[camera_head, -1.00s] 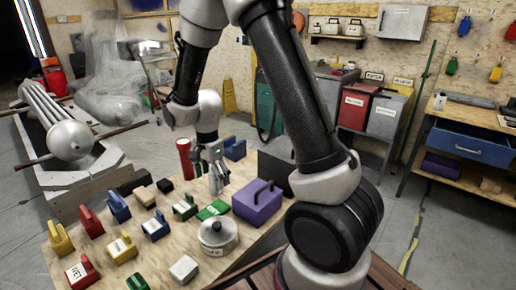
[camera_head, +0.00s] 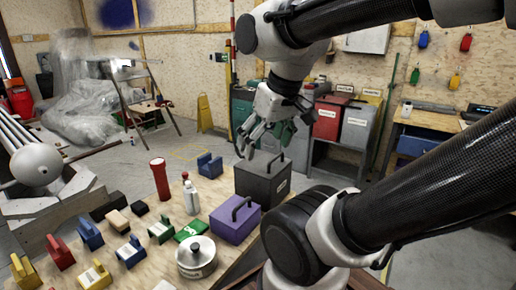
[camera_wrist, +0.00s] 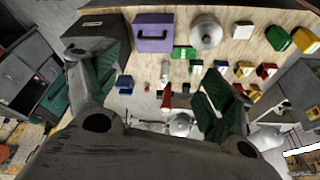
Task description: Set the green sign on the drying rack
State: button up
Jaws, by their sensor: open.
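The green sign (camera_head: 190,230) lies flat on the plywood table, between a small green block and the purple toolbox. In the wrist view the flat green piece (camera_wrist: 184,52) shows next to the purple box, beyond my fingers. My gripper (camera_head: 258,140) is open and empty, raised above the dark grey box, to the right of and higher than the sign. In the wrist view its two green-padded fingers (camera_wrist: 158,80) stand wide apart with nothing held between them. I cannot make out a drying rack with certainty in either view.
Near the sign stand a purple toolbox (camera_head: 235,219), a dark grey box (camera_head: 262,184), a lidded pot (camera_head: 196,260), a white bottle (camera_head: 191,197) and a red cylinder (camera_head: 160,178). Several coloured blocks fill the table's left.

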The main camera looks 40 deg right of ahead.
jog(key=m+g, duration=0.4)
jog(key=m, duration=0.8)
send_over(191, 231)
jog(key=s, duration=0.1)
notch_tip(191, 231, down, 29)
jog(key=shift+d+f, duration=0.1)
jog(key=shift+f, duration=0.05)
jog(key=shift+w+f+m, duration=0.1)
jog(key=shift+w+m, duration=0.2)
jog(key=shift+m, duration=0.7)
jog(key=f, duration=0.7)
jog(key=shift+w+f, duration=0.25)
jog(key=shift+f, duration=0.05)
jog(key=c, duration=1.1)
